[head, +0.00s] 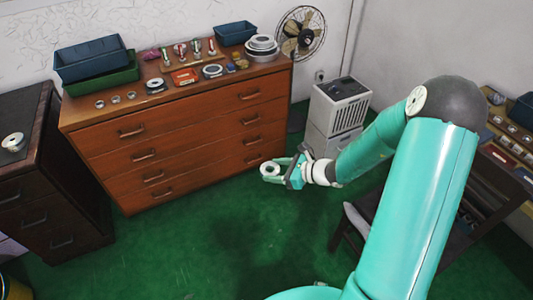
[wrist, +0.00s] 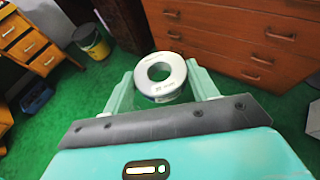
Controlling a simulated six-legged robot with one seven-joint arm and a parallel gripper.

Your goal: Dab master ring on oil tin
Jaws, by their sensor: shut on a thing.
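My gripper (head: 271,173) is shut on a pale metal ring (wrist: 160,92), held in the air in front of the wooden drawer chest. In the wrist view the ring sits between the two teal fingers of my gripper (wrist: 160,76), its open hole facing the camera. In the head view a red flat box (head: 185,78), a round tin-like thing (head: 155,87) and another round one (head: 212,72) lie on the chest top. I cannot tell which thing is the oil tin.
The drawer chest (head: 190,140) also bears blue and green bins (head: 90,59), small rings and stacked rings (head: 262,44). A dark cabinet (head: 50,200) with a pale round piece (head: 13,141) stands left. A white box unit (head: 338,105) stands right of the chest. Green floor is open ahead.

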